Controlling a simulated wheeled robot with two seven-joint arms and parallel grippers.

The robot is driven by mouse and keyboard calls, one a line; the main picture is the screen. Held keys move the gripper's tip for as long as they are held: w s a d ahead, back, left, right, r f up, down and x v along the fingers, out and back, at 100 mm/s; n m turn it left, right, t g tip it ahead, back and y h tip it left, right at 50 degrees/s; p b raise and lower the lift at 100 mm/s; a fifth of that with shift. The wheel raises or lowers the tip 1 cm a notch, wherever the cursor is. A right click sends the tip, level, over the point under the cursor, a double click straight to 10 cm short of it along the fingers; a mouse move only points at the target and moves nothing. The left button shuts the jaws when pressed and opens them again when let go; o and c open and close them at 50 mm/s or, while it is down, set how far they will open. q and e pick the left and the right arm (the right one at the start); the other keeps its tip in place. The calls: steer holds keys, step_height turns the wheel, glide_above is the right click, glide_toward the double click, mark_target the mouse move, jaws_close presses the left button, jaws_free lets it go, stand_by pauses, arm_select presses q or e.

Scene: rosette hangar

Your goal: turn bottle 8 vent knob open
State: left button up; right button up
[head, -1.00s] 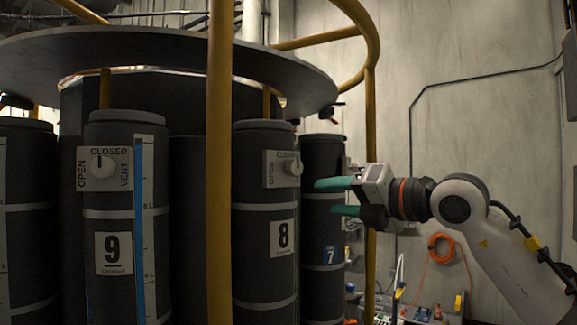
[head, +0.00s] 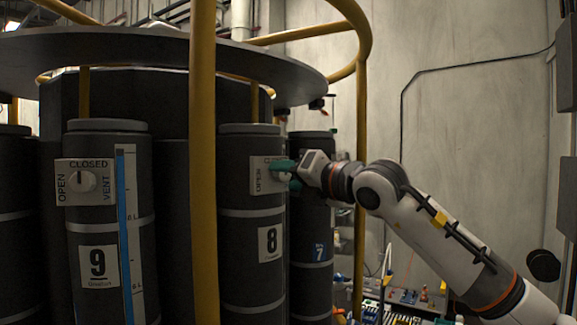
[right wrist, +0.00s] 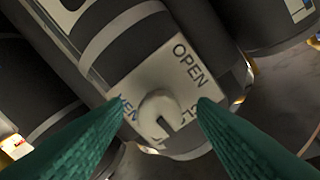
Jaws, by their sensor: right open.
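Bottle 8 (head: 252,235) is a dark cylinder with a number 8 label, right of a yellow post in the head view. Its pale vent plate (head: 260,176) faces me with OPEN at its left; it also shows in the right wrist view (right wrist: 205,85). My right gripper (head: 285,168) is at the plate's right side and hides the knob in the head view. In the right wrist view the round pale knob (right wrist: 155,103) lies between the two green, open fingertips, with gaps visible. Its dark mark points toward the partly hidden CLOSED lettering. My left gripper is out of view.
A yellow post (head: 203,200) stands just left of bottle 8. Bottle 9 (head: 105,225) is further left, bottle 7 (head: 311,220) close behind at right. A grey disc (head: 150,55) overhangs the bottles, and a yellow rail curves at right.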

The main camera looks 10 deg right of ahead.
steer(key=shift+w+a, duration=0.15)
steer(key=shift+w, duration=0.15)
steer(key=c, duration=1)
